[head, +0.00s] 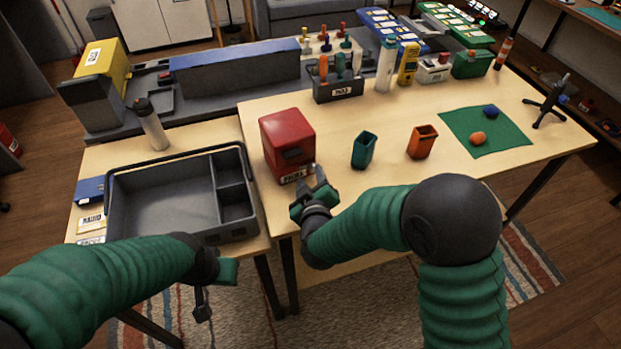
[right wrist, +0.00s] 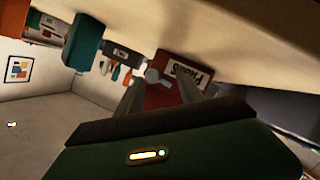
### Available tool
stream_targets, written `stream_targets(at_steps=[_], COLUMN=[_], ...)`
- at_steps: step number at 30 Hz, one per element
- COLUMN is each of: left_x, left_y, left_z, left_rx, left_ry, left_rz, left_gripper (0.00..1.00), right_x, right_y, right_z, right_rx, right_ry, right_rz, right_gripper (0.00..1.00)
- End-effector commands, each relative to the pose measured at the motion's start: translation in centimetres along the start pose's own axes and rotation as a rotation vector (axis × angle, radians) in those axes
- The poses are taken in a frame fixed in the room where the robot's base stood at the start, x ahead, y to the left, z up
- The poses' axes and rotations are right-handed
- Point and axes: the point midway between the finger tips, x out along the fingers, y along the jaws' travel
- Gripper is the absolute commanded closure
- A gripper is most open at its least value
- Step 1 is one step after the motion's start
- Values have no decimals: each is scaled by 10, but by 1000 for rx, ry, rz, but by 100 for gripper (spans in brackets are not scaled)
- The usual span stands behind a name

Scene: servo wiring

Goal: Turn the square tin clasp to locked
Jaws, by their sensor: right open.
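The red square tin (head: 284,130) stands upright near the left edge of the right-hand table, with a white label low on its front. A dark clasp area (head: 292,154) shows small on its front. In the right wrist view the tin (right wrist: 163,97) lies straight ahead, and a grey knob-like clasp (right wrist: 154,76) sits beside the label. Its exact turn is hard to read. My right gripper (head: 314,182) is open, just in front of the tin; its fingers (right wrist: 165,90) lie either side of the clasp, and contact cannot be told. My left gripper (head: 205,300) hangs low in front of the grey tray.
A teal cup (head: 364,150) and an orange cup (head: 421,142) stand right of the tin. A grey compartment tray (head: 160,195) is on the left table. A tool holder (head: 338,88) is behind. A green mat (head: 500,142) lies far right.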

Motion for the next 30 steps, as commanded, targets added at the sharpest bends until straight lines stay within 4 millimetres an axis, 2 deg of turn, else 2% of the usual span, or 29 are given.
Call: stream_targets(at_steps=[5, 8, 11, 20, 21, 22, 30], left_x=[0, -1, -3, -10, -15, -29, -92], left_y=[0, 0, 0, 0, 0, 0, 0], left_z=[0, 0, -1, -2, -3, -6, -22], left_rx=[0, 0, 0, 0, 0, 0, 0], left_ry=[0, 0, 0, 0, -1, -1, 0], left_rz=[0, 0, 0, 0, 0, 0, 0], left_gripper=[100, 100, 100, 100, 100, 100, 100], right_x=[-1, -10, -30, -109, -118, -120, -147], right_y=[0, 0, 0, 0, 2, 5, 6], right_z=[0, -1, -2, -2, -3, -6, -8], right_rx=[0, -1, -2, -2, -3, -2, -4], right_ry=[0, 2, 2, 4, 1, -6, -8], right_rz=[0, -2, -2, -3, -2, -4, -6], right_gripper=[56, 56, 56, 56, 56, 56, 56])
